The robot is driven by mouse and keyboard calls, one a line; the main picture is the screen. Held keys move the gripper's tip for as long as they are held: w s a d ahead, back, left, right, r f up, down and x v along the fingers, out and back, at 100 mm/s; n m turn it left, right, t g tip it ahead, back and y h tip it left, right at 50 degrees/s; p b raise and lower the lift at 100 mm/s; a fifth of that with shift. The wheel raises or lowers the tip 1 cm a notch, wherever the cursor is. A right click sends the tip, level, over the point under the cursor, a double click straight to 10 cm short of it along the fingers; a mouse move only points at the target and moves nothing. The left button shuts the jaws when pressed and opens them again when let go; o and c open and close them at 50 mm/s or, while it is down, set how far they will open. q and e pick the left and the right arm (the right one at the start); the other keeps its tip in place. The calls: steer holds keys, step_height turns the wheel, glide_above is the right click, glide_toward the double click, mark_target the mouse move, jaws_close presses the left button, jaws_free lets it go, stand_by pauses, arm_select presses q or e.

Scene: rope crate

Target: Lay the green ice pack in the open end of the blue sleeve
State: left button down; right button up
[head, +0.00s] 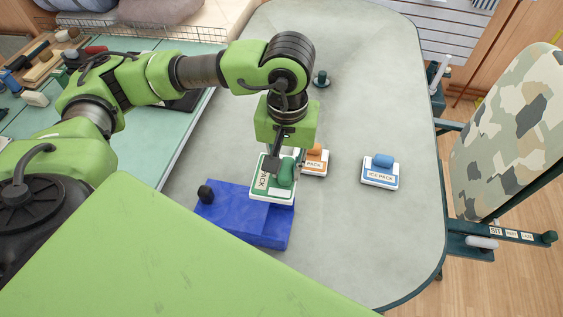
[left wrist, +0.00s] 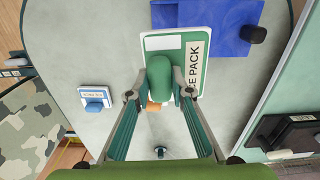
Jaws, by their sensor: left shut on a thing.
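The green ice pack (head: 263,184) is a flat white-and-green slab with a rounded green handle on top. My left gripper (head: 279,166) is shut on that handle, which shows between its fingers in the left wrist view (left wrist: 160,75). The blue sleeve (head: 240,213) lies on the table with a dark knob at its left end. The ice pack overlaps the sleeve's far right part in the head view and the sleeve's edge (left wrist: 215,30) in the left wrist view. I cannot tell whether the pack touches the sleeve. My right gripper is not in view.
An orange-handled pack (head: 316,162) lies just right of the gripper, partly hidden. A blue-handled ice pack (head: 380,172) lies further right. A small dark knob-like object (head: 321,78) stands at the back. The grey table (head: 385,245) is clear at the front right.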

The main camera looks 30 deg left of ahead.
arm_select(q)
steer(key=shift+w+d+f+n, duration=0.15)
steer(key=shift+w+n, duration=0.1)
steer(key=shift+n, duration=0.35)
steer(key=n+p, duration=0.1)
steer(key=n, duration=0.1)
steer(key=d+f+n+p, duration=0.1)
steer(key=n, duration=0.1)
steer(key=shift+w+d+f, duration=0.15)
steer(key=shift+w+d, duration=0.05)
steer(key=shift+w, duration=0.2)
steer(key=d+f+n+p, duration=0.1)
steer(key=d+f+n, duration=0.3)
steer(key=f+n, duration=0.7)
steer(key=shift+f+n+p, duration=0.35)
steer(key=shift+n+p, duration=0.05)
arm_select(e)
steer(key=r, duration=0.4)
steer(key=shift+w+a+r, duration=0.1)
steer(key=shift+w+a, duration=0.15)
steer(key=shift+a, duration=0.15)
arm_select(q)
steer(key=shift+d, duration=0.1)
step_height(320, 180, down, 5)
steer(key=b, duration=0.5)
steer(key=shift+r, duration=0.1)
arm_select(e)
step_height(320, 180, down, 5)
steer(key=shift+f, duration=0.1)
